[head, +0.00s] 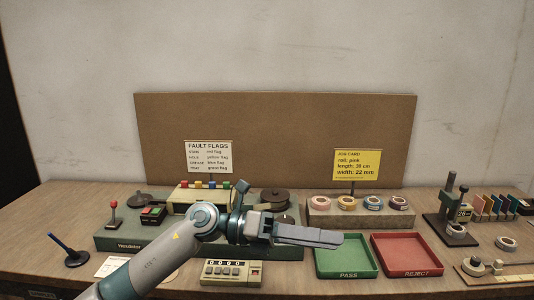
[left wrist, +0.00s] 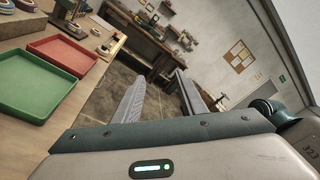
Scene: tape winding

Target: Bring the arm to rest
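My left arm comes in from the bottom of the head view. Its gripper (head: 335,238) points to the right, held above the bench in front of the winder base and the green tray. In the left wrist view the two fingers of the gripper (left wrist: 160,95) stand apart with nothing between them, so it is open and empty. The arm and gripper hide part of the winder and the bench behind. My right gripper shows in neither view.
A green PASS tray (head: 345,272) and a red REJECT tray (head: 408,272) look empty. The winder base (head: 120,240), a counter box (head: 230,282), a roll rack (head: 330,217) and a gauge stand (head: 440,225) fill the wooden bench (head: 60,205).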

